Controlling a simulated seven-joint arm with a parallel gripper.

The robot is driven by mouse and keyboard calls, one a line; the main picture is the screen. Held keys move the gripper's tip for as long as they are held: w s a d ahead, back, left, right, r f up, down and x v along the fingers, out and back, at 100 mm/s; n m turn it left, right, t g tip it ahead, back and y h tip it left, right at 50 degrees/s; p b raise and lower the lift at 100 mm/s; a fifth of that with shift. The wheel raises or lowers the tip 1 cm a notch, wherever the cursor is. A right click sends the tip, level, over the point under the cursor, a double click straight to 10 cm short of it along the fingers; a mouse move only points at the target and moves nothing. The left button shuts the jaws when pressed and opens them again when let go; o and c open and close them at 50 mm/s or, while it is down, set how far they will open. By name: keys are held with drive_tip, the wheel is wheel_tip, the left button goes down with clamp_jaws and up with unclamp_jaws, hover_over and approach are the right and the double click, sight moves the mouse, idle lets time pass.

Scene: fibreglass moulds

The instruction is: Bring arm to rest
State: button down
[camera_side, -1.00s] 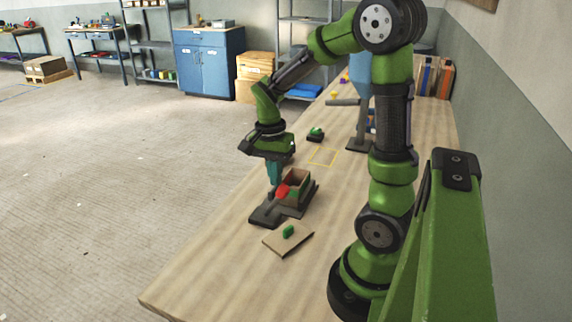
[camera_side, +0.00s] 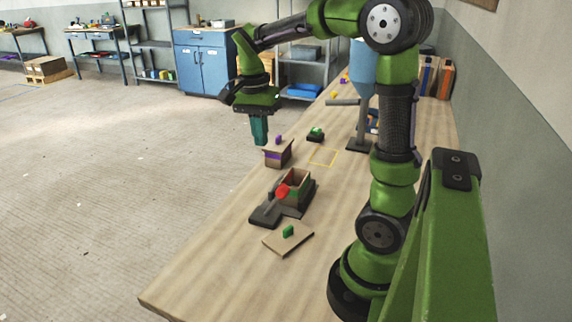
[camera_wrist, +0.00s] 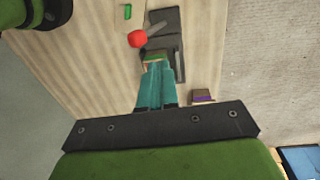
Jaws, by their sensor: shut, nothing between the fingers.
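My gripper (camera_side: 261,142) is up in the air above the left edge of the table, fingers shut and empty, pointing down. Its teal fingers also show in the wrist view (camera_wrist: 154,70). Below and nearer the camera is a dark clamp-like fixture (camera_side: 265,215) holding an open brown box-shaped mould (camera_side: 296,178), with a red round knob (camera_side: 282,192) at its side. The knob also shows in the wrist view (camera_wrist: 137,38), where the fingers partly hide the fixture. My gripper touches nothing.
A small brown box (camera_side: 276,160) with a purple band stands near the gripper. A green block (camera_side: 288,231) sits on a flat board (camera_side: 272,240). The front tabletop is clear.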

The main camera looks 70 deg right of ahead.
drive_tip(key=s+a+n+t+y, duration=0.1)
drive_tip(key=s+a+n+t, duration=0.2)
drive_tip(key=a+n, duration=0.4)
drive_tip(key=s+a+r+n+t+y, duration=0.1)
drive_tip(key=s+a+n+t, duration=0.2)
drive_tip(key=a+n+t, duration=0.2)
drive_tip(key=a+n, duration=0.2)
drive_tip(key=a, duration=0.2)
drive_tip(key=shift+s+a+r, duration=0.3)
